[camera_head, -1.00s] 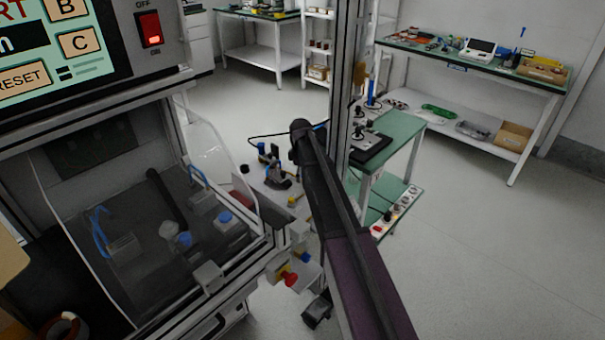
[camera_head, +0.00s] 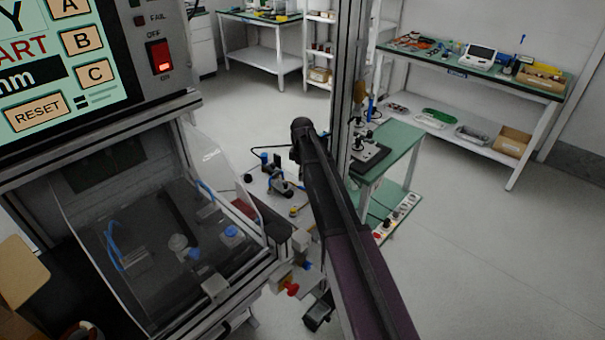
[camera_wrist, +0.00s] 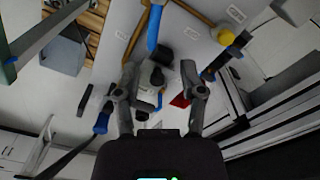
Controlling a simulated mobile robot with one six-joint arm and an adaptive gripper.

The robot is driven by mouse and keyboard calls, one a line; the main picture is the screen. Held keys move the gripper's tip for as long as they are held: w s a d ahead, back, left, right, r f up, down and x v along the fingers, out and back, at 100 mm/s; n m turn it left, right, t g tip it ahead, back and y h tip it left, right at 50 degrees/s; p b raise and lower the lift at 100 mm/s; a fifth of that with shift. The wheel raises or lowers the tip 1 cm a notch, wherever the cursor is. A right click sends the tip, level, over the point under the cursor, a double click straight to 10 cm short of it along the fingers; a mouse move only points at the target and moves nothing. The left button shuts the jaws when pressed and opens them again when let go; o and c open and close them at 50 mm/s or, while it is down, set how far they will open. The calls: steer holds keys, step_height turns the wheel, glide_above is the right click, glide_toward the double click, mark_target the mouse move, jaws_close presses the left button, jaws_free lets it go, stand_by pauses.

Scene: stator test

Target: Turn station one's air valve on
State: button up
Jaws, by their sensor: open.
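Station one's enclosure (camera_head: 110,168) fills the left of the head view. At its lower right corner is a small fitting with a red knob (camera_head: 291,289), with yellow and blue parts beside it; it looks like the air valve, but I cannot tell its setting. My arm crosses in front, just right of it, and hides my gripper in the head view. In the wrist view my gripper (camera_wrist: 161,80) is open, its fingers apart and apparently empty. A pale device with blue parts (camera_wrist: 152,92) shows beyond and between the fingers. A red piece (camera_wrist: 180,100) lies near the right finger.
The control panel (camera_head: 62,75) hangs above the enclosure. A pale bench with clamps (camera_head: 262,178) stands behind my arm. A vertical post (camera_head: 345,90) and green-topped table (camera_head: 398,142) are to its right. The floor (camera_head: 490,260) at the right is clear. A yellow knob (camera_wrist: 226,37) shows in the wrist view.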

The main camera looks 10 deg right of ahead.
steer(key=shift+r+p, duration=3.45)
steer(key=shift+r, duration=0.35)
steer(key=s+r+m+p, duration=0.3)
steer(key=s+m, duration=0.1)
steer(key=s, duration=0.6)
steer(key=s+r+m+p, duration=0.3)
steer(key=s, duration=0.8)
steer(key=shift+m+t, duration=0.4)
steer(key=shift+a, duration=0.1)
steer(key=s+m, duration=0.6)
steer(key=s, duration=0.3)
steer(key=shift+s+g, duration=0.25)
steer(key=shift+g, duration=0.15)
steer(key=shift+f, duration=0.1)
